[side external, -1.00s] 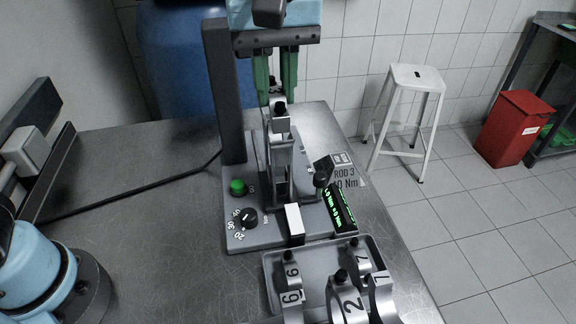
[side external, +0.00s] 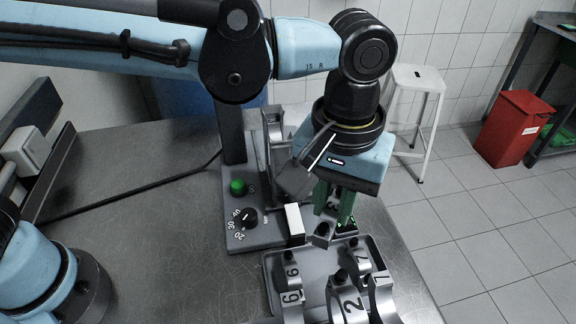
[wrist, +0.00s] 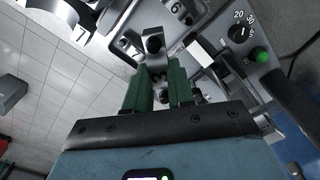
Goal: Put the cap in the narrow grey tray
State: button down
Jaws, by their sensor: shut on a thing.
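My gripper (side external: 333,212), with green fingers, points down over the front right of the grey test stand. It is shut on a small grey cap (side external: 322,234), part of which shows below the fingers. In the wrist view the cap (wrist: 154,45) sits at the tips of the green fingers (wrist: 158,75).
The stand has a green button (side external: 238,187), a black dial (side external: 249,217) and a white block (side external: 294,219) beside the tray. A tall dark column (side external: 231,135) rises at its back.

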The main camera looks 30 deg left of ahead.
jog(key=m, duration=0.2)
send_over(326, 276)
notch_tip(326, 276, down, 8)
jog(key=shift+f, duration=2.55)
jog(key=shift+f, duration=0.15)
jog(key=c, duration=1)
grip_release()
notch_tip(326, 276, up, 12)
jog(key=shift+r, duration=0.2)
